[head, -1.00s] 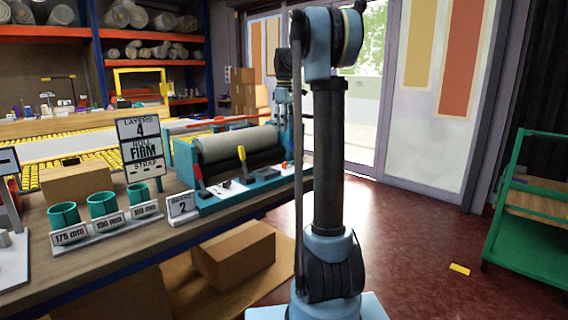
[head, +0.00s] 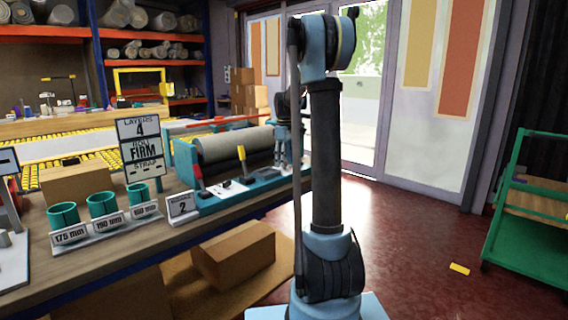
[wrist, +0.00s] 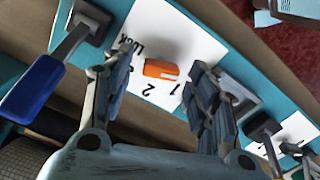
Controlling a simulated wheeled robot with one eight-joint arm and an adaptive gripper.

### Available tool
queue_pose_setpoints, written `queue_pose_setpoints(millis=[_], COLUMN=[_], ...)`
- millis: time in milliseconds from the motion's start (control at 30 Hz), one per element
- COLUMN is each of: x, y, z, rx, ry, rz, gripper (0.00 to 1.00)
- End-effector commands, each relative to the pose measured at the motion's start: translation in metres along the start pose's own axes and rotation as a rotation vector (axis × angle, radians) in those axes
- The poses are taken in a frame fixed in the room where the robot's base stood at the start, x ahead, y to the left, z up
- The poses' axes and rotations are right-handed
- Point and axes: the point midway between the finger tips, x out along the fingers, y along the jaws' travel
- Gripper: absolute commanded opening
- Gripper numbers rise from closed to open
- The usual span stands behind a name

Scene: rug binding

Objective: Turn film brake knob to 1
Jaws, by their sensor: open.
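The orange knob (wrist: 161,69) shows in the wrist view as a short bar on a white plate (wrist: 180,40). The plate carries the digits 1 and 2 and a word near the left finger. I cannot tell which mark the knob points to. My gripper (wrist: 159,73) is open, one finger on each side of the knob, with a visible gap on both sides. In the head view my gripper (head: 281,147) is at the right end of the teal roll machine (head: 225,195) and hides the knob there.
A grey roll (head: 220,148) lies behind the panel. A sign (head: 141,148) and teal rings (head: 103,204) stand further left on the bench.

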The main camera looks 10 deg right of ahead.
Motion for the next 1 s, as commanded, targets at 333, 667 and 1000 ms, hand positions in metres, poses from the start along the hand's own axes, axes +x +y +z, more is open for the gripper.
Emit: queue_pose_setpoints(millis=[333,667,1000], x=[0.0063,0.0061,0.0061], y=[-0.0001,-0.0001,0.0004], z=[0.0,-0.0001,-0.0001], rx=[0.0,0.0,0.048], ry=[0.0,0.0,0.0], rz=[0.0,0.0,0.001], gripper=[0.53,0.09,0.09])
